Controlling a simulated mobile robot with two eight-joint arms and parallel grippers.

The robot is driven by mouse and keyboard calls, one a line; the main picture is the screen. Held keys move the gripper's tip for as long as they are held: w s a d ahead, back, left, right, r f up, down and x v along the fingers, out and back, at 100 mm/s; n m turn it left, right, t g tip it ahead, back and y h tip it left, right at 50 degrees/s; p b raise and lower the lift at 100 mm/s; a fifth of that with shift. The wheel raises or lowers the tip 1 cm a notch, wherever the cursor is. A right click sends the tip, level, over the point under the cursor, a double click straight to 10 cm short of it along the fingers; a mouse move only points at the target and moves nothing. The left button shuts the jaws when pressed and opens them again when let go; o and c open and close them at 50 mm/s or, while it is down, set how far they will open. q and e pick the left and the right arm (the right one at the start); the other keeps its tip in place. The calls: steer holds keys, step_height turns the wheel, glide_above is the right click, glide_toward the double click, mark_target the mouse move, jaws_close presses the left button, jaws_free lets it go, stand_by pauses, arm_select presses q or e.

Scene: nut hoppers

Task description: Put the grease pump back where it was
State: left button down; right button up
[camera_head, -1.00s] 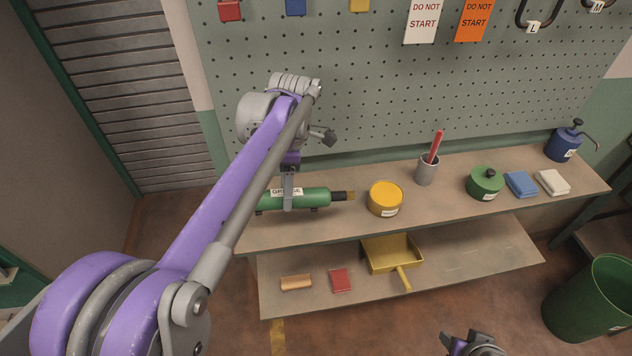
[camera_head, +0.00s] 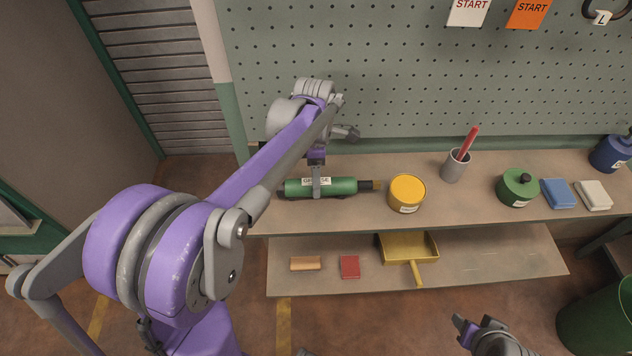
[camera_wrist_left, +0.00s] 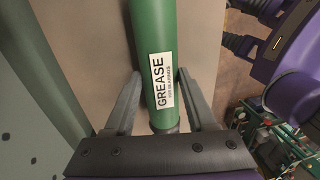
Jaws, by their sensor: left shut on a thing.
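The grease pump (camera_head: 340,187) is a green cylinder with a white GREASE label and a brown tip pointing right. It lies level at the left end of the upper shelf (camera_head: 330,218); I cannot tell whether it touches the board. My left gripper (camera_head: 316,194) is shut on it from above, around its labelled middle. In the left wrist view, the fingers (camera_wrist_left: 158,76) stand on both sides of the pump (camera_wrist_left: 153,30), beside the label. My right gripper (camera_head: 468,330) is at the bottom of the head view, away from the shelf; its jaw opening is unclear.
A yellow tin (camera_head: 406,194) stands just right of the pump's tip. Further right are a grey cup (camera_head: 452,167), a green pot (camera_head: 517,188) and folded cloths (camera_head: 558,194). A pegboard (camera_head: 430,85) rises behind. The lower shelf holds a yellow dustpan (camera_head: 408,247).

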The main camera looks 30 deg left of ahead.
arm_select(q)
steer(key=shift+f, duration=0.55)
steer(key=shift+c, duration=1.1)
jaws_free()
step_height(320, 180, up, 12)
steer(key=w+a, duration=0.1)
steer(key=w, duration=0.1)
steer(key=s+d+f+m+t, duration=0.3)
steer(key=s+f+m, duration=0.3)
steer(key=m, duration=0.6)
steer(key=s+d+f+m+t+y, duration=0.1)
steer(key=s+d+f+m+t, duration=0.3)
steer(key=s+m, duration=0.6)
step_height(320, 180, down, 2)
steer(key=shift+d+f+m+p, duration=0.15)
steer(key=shift+d+m+p, duration=0.25)
steer(key=shift+m, duration=0.7)
